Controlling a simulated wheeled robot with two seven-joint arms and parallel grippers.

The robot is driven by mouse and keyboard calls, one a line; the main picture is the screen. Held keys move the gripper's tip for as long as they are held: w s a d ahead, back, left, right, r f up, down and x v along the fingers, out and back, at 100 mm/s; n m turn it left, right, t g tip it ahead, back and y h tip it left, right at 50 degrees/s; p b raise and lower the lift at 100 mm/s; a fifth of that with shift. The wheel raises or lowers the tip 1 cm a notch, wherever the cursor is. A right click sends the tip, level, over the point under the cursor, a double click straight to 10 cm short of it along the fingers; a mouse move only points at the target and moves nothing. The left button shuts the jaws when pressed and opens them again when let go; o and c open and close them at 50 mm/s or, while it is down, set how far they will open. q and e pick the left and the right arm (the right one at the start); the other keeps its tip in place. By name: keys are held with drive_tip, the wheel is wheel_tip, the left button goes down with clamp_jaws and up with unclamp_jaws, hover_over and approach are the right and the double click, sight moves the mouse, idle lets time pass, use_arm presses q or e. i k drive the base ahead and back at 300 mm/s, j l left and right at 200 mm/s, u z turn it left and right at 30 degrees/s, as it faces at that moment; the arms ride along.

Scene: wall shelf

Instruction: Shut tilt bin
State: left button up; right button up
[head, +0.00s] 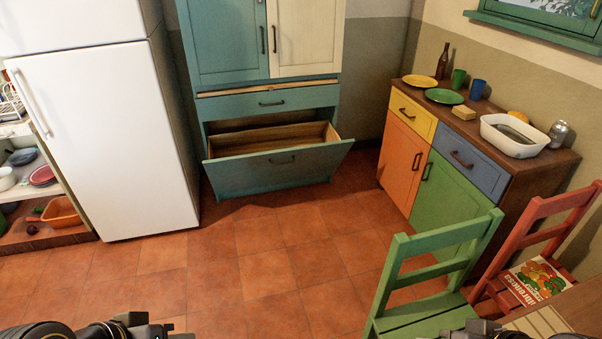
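The tilt bin (279,169) is the lowest front of the teal cabinet (228,40), at the back centre in the head view. Its teal front leans outward, and the wooden inside shows above its top edge. A dark handle (281,161) sits on the front. Parts of my arms show at the bottom left and bottom right edges, far from the bin. Neither gripper's fingers can be seen.
Open tiled floor (230,270) lies before the cabinet. A white fridge (105,140) stands to the left. A colourful sideboard (440,150), a green chair (435,285) and a red chair (535,245) stand to the right. The drawer (270,102) above the bin looks shut.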

sight(251, 159)
drive_tip(key=i+u, duration=0.5)
drive_tip(key=i, duration=2.5)
